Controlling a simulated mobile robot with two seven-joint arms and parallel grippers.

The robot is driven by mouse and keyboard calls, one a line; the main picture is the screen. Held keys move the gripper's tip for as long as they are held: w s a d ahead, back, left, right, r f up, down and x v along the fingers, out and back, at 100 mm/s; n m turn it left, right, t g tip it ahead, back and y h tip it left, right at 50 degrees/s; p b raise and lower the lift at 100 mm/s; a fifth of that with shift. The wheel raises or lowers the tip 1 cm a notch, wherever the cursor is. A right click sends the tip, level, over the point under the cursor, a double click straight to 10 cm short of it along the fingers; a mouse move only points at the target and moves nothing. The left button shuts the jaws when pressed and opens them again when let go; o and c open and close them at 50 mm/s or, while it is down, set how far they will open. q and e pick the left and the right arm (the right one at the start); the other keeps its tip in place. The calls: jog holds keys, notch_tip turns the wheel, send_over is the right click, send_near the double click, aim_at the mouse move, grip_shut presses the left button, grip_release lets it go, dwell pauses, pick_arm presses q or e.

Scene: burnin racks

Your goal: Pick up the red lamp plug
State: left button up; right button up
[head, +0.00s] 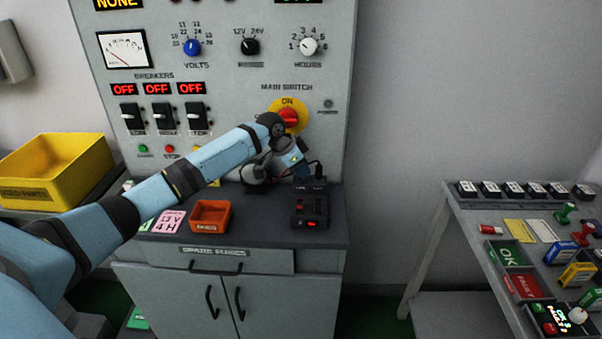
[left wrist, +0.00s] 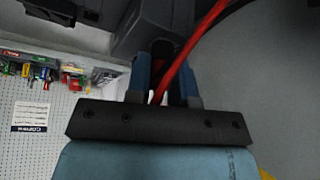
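My left gripper (head: 302,170) reaches down at the right end of the bench, just above a small black device (head: 310,207) with a red light. In the left wrist view its two blue fingers (left wrist: 164,78) stand on either side of a dark part and a red lead (left wrist: 186,58). The lead starts between the fingers and runs up to the right. The dark part may be the red lamp plug, but its shape is mostly hidden. I cannot tell whether the fingers touch it. My right gripper is not in view.
The control panel (head: 225,130) with a red-and-yellow main switch (head: 289,115) stands close behind my left arm. An orange bin (head: 210,216) sits on the bench. A yellow crate (head: 58,170) is at left.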

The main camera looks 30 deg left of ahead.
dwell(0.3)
pick_arm(q)
jog(key=shift+r, duration=0.6)
jog(key=shift+a+r, duration=0.1)
jog(key=shift+s+a+f+t+h+b, duration=0.2)
jog(key=shift+s+t+h+b, duration=0.15)
jog(key=shift+t, duration=0.25)
jog(key=shift+s+a+f+t+h+b, duration=0.1)
jog(key=shift+s+a+t+h+b, duration=0.15)
jog(key=shift+t+h, duration=0.3)
jog(key=shift+t, duration=0.25)
jog(key=r, duration=0.2)
jog(key=s+r, duration=0.1)
jog(key=r, duration=0.1)
jog(key=a+r, duration=0.1)
jog(key=r, duration=0.1)
jog(key=shift+s+r, duration=0.3)
jog(key=shift+c, duration=0.3)
jog(key=s+a+r+g+y, duration=0.1)
jog(key=s+a, duration=0.5)
jog(key=s, duration=0.2)
jog(key=s+a+g, duration=0.1)
jog(key=s+a, duration=0.5)
jog(key=s, duration=0.3)
jog(key=shift+a+r+g+y, duration=0.15)
jog(key=shift+r+g+y, duration=0.2)
jog(key=shift+g+y, duration=0.05)
